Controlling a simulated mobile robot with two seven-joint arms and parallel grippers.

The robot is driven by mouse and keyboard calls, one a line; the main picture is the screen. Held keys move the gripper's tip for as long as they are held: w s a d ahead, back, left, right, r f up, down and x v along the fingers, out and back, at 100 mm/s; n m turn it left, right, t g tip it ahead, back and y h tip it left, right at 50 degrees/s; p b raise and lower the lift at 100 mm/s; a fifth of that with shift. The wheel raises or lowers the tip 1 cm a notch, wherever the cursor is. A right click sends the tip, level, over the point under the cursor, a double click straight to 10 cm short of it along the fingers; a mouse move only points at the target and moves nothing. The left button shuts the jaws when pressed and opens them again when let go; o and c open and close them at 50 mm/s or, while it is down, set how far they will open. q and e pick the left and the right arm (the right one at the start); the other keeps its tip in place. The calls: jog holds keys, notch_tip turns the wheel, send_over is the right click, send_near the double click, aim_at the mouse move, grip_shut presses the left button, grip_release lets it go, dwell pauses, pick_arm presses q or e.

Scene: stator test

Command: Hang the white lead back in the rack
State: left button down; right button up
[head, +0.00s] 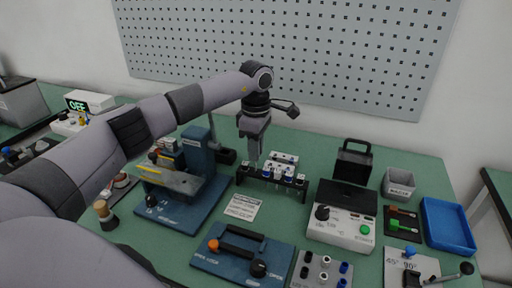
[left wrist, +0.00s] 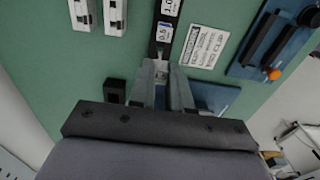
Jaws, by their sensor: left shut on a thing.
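The black rack (head: 285,183) stands mid-table with several leads hanging in it, some with white tops and some with blue. My left gripper (head: 254,160) points down over the left end of the rack. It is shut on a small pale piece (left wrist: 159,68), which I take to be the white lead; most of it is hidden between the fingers. I cannot tell whether it touches the rack. My right gripper is not in view.
A blue press-like fixture (head: 200,155) stands close left of the rack. A printed card (head: 243,206) and a blue lever unit (head: 240,250) lie in front. A tester with a green button (head: 340,230) is to the right. White blocks (head: 285,158) sit just behind the rack.

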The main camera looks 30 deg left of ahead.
aim_at(256, 171)
pick_arm(q)
jog(key=shift+f, duration=0.45)
dwell(0.6)
jog(key=shift+f+b, duration=0.6)
jog(key=shift+f, duration=0.35)
jog(key=shift+f, duration=0.15)
jog(key=shift+f+b, duration=0.55)
jog(key=shift+f, duration=0.25)
jog(key=c, duration=1)
grip_release()
jog(key=shift+r+b, duration=0.3)
jog(key=shift+r, duration=3.35)
